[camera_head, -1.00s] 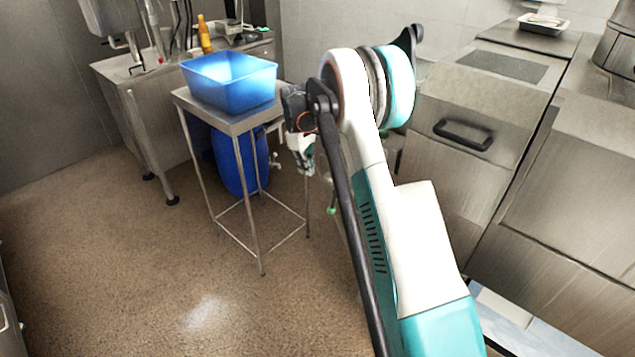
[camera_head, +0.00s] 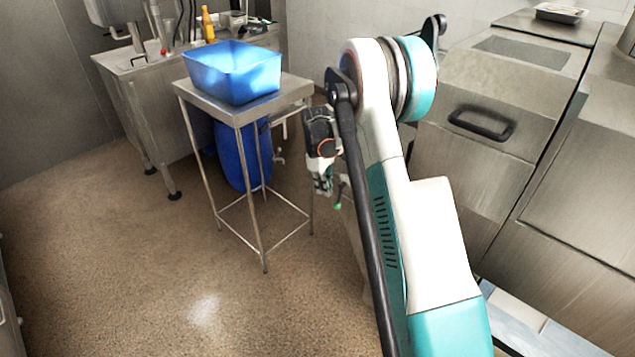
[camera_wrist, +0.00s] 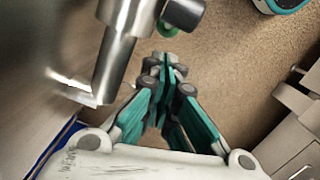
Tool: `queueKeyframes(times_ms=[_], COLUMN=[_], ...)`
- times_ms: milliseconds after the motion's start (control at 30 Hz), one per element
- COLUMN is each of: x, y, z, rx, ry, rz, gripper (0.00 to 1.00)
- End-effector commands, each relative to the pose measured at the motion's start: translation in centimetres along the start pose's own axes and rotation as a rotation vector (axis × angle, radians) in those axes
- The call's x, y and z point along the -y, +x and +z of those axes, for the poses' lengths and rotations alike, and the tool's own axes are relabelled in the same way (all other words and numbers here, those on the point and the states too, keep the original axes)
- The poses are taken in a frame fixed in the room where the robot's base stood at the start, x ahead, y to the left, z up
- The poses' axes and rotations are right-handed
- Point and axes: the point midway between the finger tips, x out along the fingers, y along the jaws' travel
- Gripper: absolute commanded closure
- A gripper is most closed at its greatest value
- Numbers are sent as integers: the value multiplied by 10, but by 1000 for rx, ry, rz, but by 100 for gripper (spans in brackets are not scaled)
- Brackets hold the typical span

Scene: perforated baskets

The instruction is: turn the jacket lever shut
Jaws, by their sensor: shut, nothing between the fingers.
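A thin lever with a green tip (camera_head: 338,206) shows in the head view beside my arm, just right of my gripper (camera_head: 324,186). In the wrist view my gripper (camera_wrist: 160,66) has its teal fingers together with nothing between them. A thick metal pipe (camera_wrist: 116,62) stands left of the fingertips, with a grey end piece (camera_wrist: 184,13) and a green part (camera_wrist: 167,29) just beyond them. I cannot tell whether the fingers touch the green part. My arm hides much of what the lever is fixed to.
A steel stand (camera_head: 240,115) holds a blue basket (camera_head: 232,78), with a blue drum (camera_head: 238,155) below. A steel unit with a black handle (camera_head: 481,125) stands to the right. The brown floor (camera_head: 130,260) at front left is clear.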

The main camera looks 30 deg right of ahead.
Motion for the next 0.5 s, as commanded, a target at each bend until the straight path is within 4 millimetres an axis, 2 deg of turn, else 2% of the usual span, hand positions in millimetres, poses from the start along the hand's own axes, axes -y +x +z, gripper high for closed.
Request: queueKeyframes(times_ms=[200,500], x=[0,0], y=[4,4], z=[16,17], rx=[0,0], ry=[1,0], rz=[0,0], gripper=[100,100])
